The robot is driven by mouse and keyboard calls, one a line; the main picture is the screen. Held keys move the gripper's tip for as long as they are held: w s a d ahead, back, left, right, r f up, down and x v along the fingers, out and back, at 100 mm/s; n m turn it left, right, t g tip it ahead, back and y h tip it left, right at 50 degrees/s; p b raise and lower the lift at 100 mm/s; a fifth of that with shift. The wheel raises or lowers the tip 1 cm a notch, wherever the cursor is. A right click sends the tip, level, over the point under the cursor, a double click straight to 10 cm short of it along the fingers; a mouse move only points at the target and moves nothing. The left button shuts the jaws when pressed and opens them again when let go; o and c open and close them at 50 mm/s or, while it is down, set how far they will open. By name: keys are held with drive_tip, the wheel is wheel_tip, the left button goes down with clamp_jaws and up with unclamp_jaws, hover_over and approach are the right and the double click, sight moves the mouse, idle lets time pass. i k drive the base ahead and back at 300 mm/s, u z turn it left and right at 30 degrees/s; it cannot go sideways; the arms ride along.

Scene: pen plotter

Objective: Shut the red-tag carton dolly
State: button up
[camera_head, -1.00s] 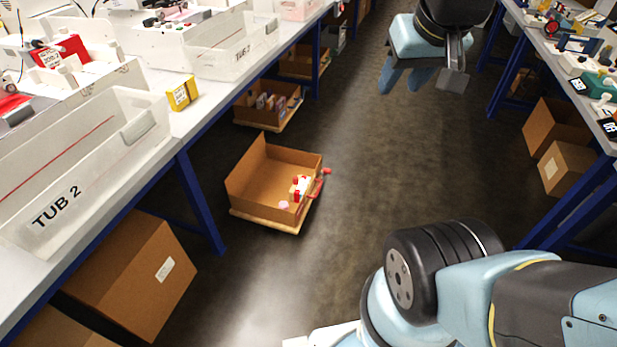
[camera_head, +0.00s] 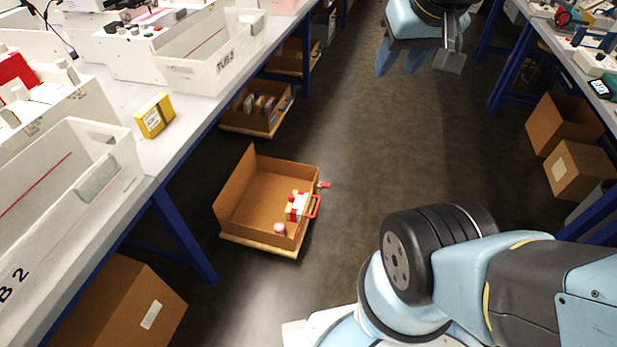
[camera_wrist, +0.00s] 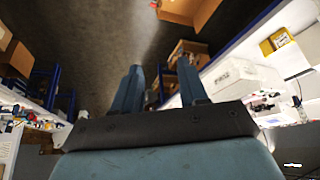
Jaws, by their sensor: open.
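The red-tag carton dolly (camera_head: 262,196) is an open brown carton on a pale wooden base, standing out in the aisle beside the left bench. It has a red handle (camera_head: 314,206) and a red tag (camera_head: 324,185) on its right side. A red-and-white item and a pink item lie inside. My gripper (camera_head: 415,65) is at the top of the head view, apart from the dolly and farther up the aisle. In the wrist view its two blue fingers (camera_wrist: 160,88) are spread with nothing between them. A carton at the top edge of the wrist view (camera_wrist: 185,10) is cut off.
The left bench has a blue leg (camera_head: 185,235), and a second carton dolly (camera_head: 257,108) stands farther along under it. A closed brown box (camera_head: 120,305) is at the lower left. Cartons (camera_head: 580,170) stand by the right bench. The aisle floor (camera_head: 385,140) between is clear.

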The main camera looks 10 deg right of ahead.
sight(253, 199)
drive_tip(key=z, duration=0.05)
drive_tip(key=i, duration=0.3)
drive_tip(key=u, duration=0.65)
drive_tip(key=k, duration=1.25)
drive_tip(key=u, duration=0.45)
drive_tip(key=i, duration=0.3)
drive_tip(key=z, duration=1)
drive_tip(key=i, duration=1.7)
drive_tip(key=u, duration=0.55)
